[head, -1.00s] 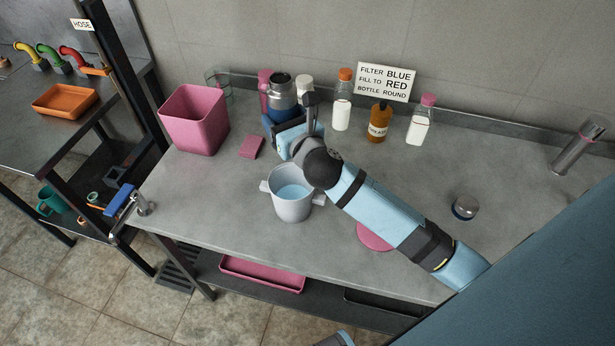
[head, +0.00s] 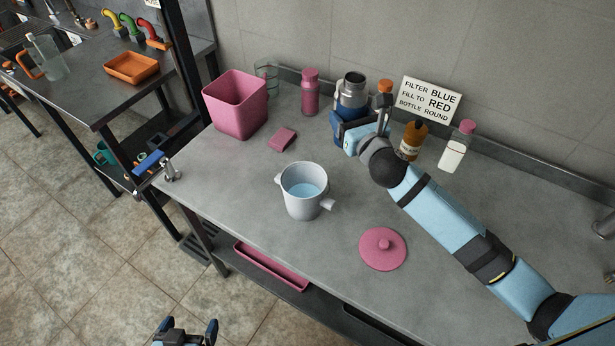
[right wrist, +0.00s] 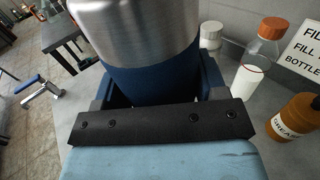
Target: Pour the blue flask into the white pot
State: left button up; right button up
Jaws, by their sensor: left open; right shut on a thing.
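The blue flask (head: 352,92), with a steel upper part and dark blue lower part, is upright at the back of the counter. My right gripper (head: 352,128) is shut around its blue part; the flask also fills the top of the right wrist view (right wrist: 150,75). Its base is hidden, so I cannot tell whether it touches the counter. The white pot (head: 303,203) stands open near the front edge, light blue liquid inside, apart from the flask and to its lower left. My left gripper (head: 187,328) is open and empty, low over the floor at the bottom edge.
A pink lid (head: 383,249) lies right of the pot. A pink bin (head: 236,106), pink sponge (head: 282,139) and pink bottle (head: 310,92) are left of the flask. A brown bottle (head: 412,140) and white bottle (head: 456,148) stand right, before a sign (head: 430,101).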

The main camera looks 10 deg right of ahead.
jog(key=f+n+g+y, duration=0.3)
jog(key=f+y, duration=0.1)
jog(key=w+a+f+n+g+y+p, duration=0.1)
jog(key=f+n+g+y, duration=0.2)
jog(key=f+n+y, duration=0.1)
jog(key=a+f+n+g+y+p, duration=0.1)
jog(key=f+n+g+y, duration=0.2)
jog(key=f+y, duration=0.2)
jog(key=shift+w+f+n, duration=0.3)
jog(key=shift+f+n, duration=0.1)
jog(key=shift+s+f+n+g+y, duration=0.4)
jog(key=shift+f+g, duration=0.1)
jog(key=shift+g, duration=0.2)
jog(key=shift+r+n, duration=0.15)
jog(key=shift+n, duration=0.15)
